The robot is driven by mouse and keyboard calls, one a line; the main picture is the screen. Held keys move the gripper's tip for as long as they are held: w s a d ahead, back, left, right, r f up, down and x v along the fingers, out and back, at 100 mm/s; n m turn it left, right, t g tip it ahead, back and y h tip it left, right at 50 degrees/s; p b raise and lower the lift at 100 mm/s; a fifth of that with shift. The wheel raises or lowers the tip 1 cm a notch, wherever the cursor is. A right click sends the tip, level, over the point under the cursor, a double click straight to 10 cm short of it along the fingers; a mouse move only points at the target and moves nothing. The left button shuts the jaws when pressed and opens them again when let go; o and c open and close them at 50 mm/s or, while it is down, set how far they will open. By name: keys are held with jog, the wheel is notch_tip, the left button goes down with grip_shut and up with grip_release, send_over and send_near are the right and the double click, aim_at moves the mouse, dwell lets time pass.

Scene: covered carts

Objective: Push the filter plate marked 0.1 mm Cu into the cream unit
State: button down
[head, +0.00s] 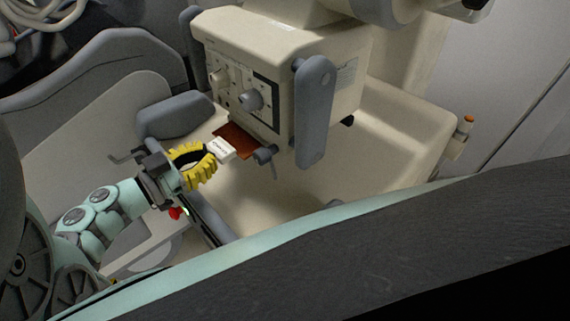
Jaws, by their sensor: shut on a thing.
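The cream unit (310,62) stands on the cart, its front with knobs facing left and toward me. The filter plate (236,142) is a reddish-brown copper sheet with a white label tab (223,148) at its near end. Its far end meets the lower front of the unit; I cannot tell how deep it sits. The writing on the tab is too small to read. My gripper (213,152), with yellow ribbed fingers, is shut on the tab from the left. The slot itself is hidden by the plate.
A grey arm (314,112) hangs on the unit's right side. A grey rounded pad (175,116) sits left of the plate. A small grey knob (265,154) is close to the plate's right. The cream cart tray (390,150) is mostly bare to the right.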

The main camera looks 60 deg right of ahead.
jog(key=shift+s+d, duration=0.25)
jog(key=shift+d, duration=0.2)
jog(key=shift+s+d, duration=0.15)
jog(key=shift+d, duration=0.25)
jog(key=shift+s+d, duration=0.2)
jog(key=shift+d, duration=0.5)
dwell(0.4)
jog(key=shift+w+a+r+p, duration=0.1)
jog(key=shift+a+r+p, duration=0.15)
jog(key=shift+p, duration=0.2)
jog(key=shift+s+v, duration=0.3)
jog(key=shift+v, duration=1.1)
send_near(218, 147)
jog(key=v, duration=0.4)
jog(key=shift+w+d+f, duration=0.1)
jog(key=shift+w+f, duration=0.05)
jog(key=shift+f, duration=0.15)
jog(key=c, duration=1.7)
grip_release()
